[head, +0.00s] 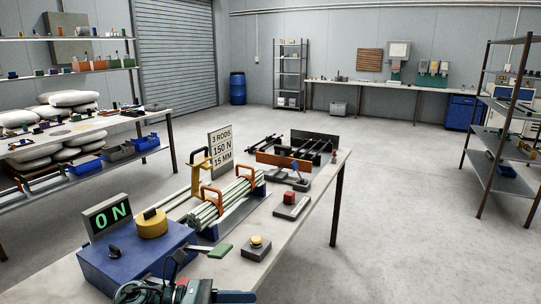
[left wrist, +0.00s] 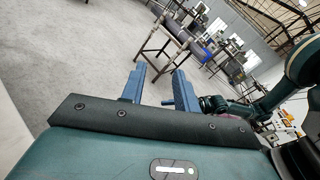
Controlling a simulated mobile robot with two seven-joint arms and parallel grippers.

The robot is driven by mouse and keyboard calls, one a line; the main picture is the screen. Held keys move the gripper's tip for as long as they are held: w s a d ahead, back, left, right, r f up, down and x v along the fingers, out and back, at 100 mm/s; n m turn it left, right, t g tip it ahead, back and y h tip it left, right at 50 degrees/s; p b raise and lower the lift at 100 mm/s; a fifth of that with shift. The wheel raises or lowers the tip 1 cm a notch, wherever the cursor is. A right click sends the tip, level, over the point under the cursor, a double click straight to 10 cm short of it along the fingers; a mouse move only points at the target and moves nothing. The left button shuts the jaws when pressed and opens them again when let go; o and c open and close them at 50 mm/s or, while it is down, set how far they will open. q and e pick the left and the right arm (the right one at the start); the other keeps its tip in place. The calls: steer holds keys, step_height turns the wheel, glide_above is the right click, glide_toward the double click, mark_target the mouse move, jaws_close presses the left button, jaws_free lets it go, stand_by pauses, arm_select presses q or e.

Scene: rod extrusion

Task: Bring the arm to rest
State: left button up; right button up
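My left gripper (left wrist: 160,70) shows in the left wrist view with its two blue fingers apart and nothing between them. It points out over the grey floor, clear of the table. Dark green links of my other arm (left wrist: 255,103) come in at the right of that view. In the head view, part of one of my arms (head: 165,292) shows at the bottom edge, by the front of the table. A blue bar like a finger shows there, but the fingertips are not clear. I cannot tell whether the right gripper is open.
The worktable (head: 310,205) carries a blue box (head: 140,258) with a "0 N" display (head: 107,215), a yellow cylinder (head: 151,224), a bundle of pale rods (head: 225,203), a sign (head: 221,150), a green block (head: 220,251) and a yellow button (head: 257,241). Floor to its right is clear.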

arm_select(q)
steer(key=s+a+f+m+t+y+p, duration=0.1)
steer(key=s+a+f+m+t+y, duration=0.3)
steer(key=m, duration=0.9)
steer(key=s+a+f+m+t+y+p, duration=0.1)
steer(key=s+a+f+m+t+y, duration=0.3)
steer(key=s+f+m+y, duration=0.5)
steer(key=s+f+m, duration=0.3)
steer(key=f+m, duration=0.1)
steer(key=f, duration=0.2)
steer(key=shift+a+m+t+y, duration=0.3)
steer(key=shift+a+m+t, duration=0.1)
